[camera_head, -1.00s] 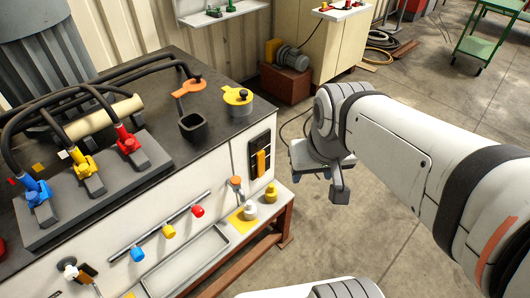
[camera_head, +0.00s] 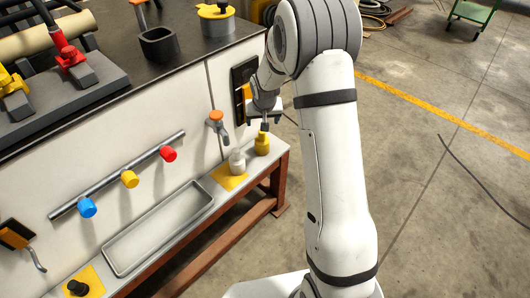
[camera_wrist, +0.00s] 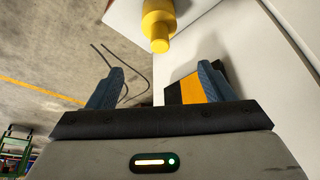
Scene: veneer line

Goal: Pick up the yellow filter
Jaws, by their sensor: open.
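The yellow filter (camera_head: 262,144) stands upright at the right end of the white shelf, beside a white filter (camera_head: 237,162) on a yellow square. In the wrist view the yellow filter (camera_wrist: 158,24) shows beyond the fingertips, roughly centred between them and partly cut off by the top edge. My gripper (camera_head: 264,118) is just above the yellow filter in the head view. In the wrist view my gripper (camera_wrist: 158,74) is open, with nothing between its two blue fingers. It appears apart from the filter.
A rail carries blue, yellow and red knobs (camera_head: 129,179) above a grey tray (camera_head: 158,230).

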